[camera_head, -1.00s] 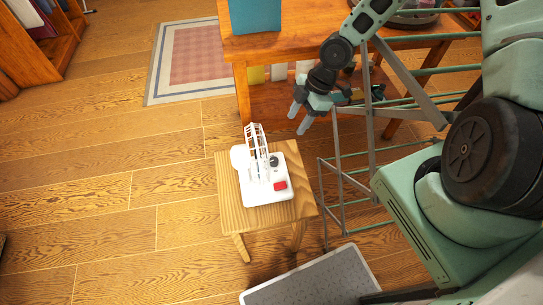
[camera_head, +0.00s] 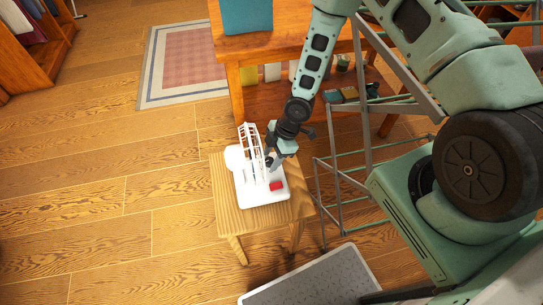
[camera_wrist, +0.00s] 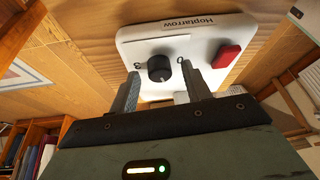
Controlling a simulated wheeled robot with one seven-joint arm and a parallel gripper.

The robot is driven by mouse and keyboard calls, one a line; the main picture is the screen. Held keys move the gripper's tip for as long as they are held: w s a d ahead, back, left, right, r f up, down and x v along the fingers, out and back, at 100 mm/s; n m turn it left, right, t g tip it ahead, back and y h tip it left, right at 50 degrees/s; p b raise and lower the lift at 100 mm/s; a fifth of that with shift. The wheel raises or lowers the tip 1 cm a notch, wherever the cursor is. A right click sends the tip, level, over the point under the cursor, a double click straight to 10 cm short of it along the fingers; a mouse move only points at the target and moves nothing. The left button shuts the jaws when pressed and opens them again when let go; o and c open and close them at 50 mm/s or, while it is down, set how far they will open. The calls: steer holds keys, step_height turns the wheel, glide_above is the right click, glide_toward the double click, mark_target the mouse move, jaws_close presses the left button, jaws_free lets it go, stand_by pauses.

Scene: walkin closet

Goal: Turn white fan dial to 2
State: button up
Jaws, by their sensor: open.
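The white fan (camera_head: 262,186) stands on a small wooden stool, its caged head upright on a flat base. In the wrist view, its base (camera_wrist: 205,40) carries a round black dial (camera_wrist: 159,68), a red button (camera_wrist: 226,56) and the word "Hoptarrow". Markings beside the dial include a 0 at its right and what looks like a 3 at its left. My gripper (camera_head: 270,159) is above the base by the dial. In the wrist view, the open fingers (camera_wrist: 160,88) stand on either side of the dial, nearer the camera. I cannot tell whether they touch it.
The wooden stool (camera_head: 229,205) has little free top around the fan. A metal rack (camera_head: 330,175) stands close at right, a wooden table (camera_head: 232,50) behind. A grey mat (camera_head: 315,280) lies in front; the floor at left is clear.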

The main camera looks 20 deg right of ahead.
steer(key=shift+f, duration=0.2)
steer(key=c, duration=1)
steer(key=shift+a, duration=0.1)
steer(key=shift+m, duration=0.4)
steer(key=shift+s+f+m+t+b, duration=0.15)
steer(key=shift+m+t+b, duration=0.35)
steer(key=shift+m+b, duration=0.35)
steer(key=shift+s+m+t+h+b, duration=0.1)
steer(key=shift+m+t+h+b, duration=0.25)
steer(key=shift+m, duration=1)
steer(key=shift+m+t+h+b, duration=0.15)
steer(key=shift+m+t+b, duration=0.3)
steer(key=shift+m, duration=0.85)
